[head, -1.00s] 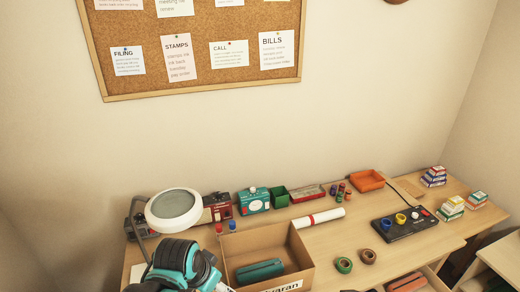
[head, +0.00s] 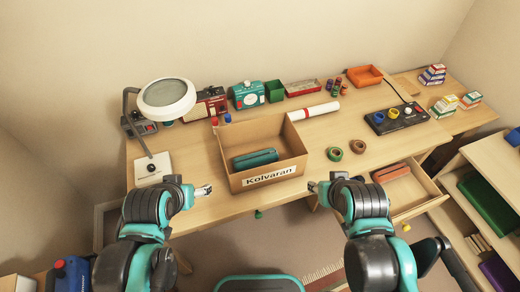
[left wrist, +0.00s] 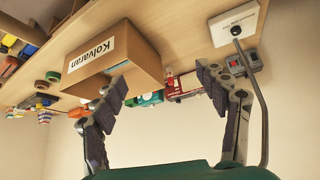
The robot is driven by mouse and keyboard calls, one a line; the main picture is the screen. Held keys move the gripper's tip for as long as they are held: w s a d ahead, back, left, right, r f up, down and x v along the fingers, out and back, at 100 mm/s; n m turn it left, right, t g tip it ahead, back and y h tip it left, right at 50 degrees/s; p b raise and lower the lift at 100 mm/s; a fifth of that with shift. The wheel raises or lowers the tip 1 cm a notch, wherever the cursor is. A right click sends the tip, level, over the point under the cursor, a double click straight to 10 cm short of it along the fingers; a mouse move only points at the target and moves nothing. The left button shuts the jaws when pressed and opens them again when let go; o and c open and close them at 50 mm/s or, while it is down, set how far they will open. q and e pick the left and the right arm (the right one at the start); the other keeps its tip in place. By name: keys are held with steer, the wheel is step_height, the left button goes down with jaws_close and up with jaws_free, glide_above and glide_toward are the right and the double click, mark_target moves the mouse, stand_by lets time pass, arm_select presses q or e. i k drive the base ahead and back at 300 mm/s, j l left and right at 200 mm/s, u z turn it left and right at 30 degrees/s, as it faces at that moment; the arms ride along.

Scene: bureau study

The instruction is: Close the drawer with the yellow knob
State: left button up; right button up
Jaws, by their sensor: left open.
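An open drawer (head: 420,197) sticks out from the right part of the desk front, with a reddish-brown case (head: 390,173) inside. A small yellow-orange knob (head: 406,228) shows low at its front, partly beside my right arm. A green knob (head: 258,214) sits on the desk front further left. My left gripper (head: 205,190) is at the desk's front edge, left of the cardboard box, well away from the drawer. Its spread, empty fingers show in the left wrist view (left wrist: 162,76). My right gripper (head: 313,187) is at the front edge, left of the drawer; its fingers are too small to judge.
The Kolvaran cardboard box (head: 285,177) holds a teal case. A magnifier lamp (head: 166,97) stands at the left, and tape rolls (head: 358,146) lie right of the box. A shelf unit (head: 470,160) stands right of the drawer. A chair (head: 262,283) is in front.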

mark_target(412, 195)
steer(key=z, duration=1.9)
steer(key=j+u, duration=0.25)
steer(key=i+j+u, duration=0.3)
steer(key=k+j, duration=0.1)
